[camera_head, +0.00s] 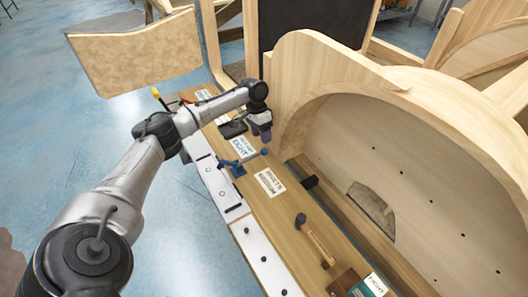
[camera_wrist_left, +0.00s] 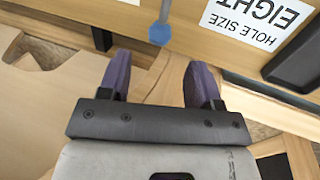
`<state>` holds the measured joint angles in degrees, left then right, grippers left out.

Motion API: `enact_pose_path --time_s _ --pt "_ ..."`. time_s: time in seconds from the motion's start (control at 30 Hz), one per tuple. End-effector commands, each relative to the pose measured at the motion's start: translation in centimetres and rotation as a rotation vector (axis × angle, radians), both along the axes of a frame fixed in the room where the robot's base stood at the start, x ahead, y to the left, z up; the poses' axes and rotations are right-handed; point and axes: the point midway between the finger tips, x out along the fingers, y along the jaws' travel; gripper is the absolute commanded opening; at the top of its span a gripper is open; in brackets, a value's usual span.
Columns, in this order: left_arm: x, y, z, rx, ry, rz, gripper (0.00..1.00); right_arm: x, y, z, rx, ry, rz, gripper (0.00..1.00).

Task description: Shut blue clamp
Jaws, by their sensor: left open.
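The blue clamp (camera_head: 237,168) sits on the wooden bench ledge in the head view. Its lever runs to the right and ends in a blue knob (camera_head: 264,151). My left gripper (camera_head: 262,134) is just above and beyond that knob, its fingers pointing down. In the left wrist view the blue knob (camera_wrist_left: 159,34) hangs on a grey rod, ahead of the gap between my open purple fingertips (camera_wrist_left: 157,68). The knob is not between the fingers. The clamp body is outside the wrist view. My right gripper is not in view.
A "hole size eight" card (camera_wrist_left: 256,20) lies near the knob. Another label card (camera_head: 269,182) and a wooden-handled mallet (camera_head: 316,240) lie further along the ledge. A large curved wooden frame (camera_head: 430,130) stands close on the right. Open blue floor is on the left.

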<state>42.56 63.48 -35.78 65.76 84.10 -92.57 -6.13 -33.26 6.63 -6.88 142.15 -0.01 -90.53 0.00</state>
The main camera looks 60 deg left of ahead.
Motion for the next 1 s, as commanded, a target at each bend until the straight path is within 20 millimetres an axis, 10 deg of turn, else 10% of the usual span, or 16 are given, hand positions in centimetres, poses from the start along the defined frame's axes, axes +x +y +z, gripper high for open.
enact_pose_path --time_s 0.4,1.0 --pt "0.0 -1.6 -5.6 0.0 0.001 -0.001 0.58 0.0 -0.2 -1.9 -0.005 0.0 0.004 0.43" --pt "0.0 -1.8 -6.3 0.001 0.0 -0.001 0.49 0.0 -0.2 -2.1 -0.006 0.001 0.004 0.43"
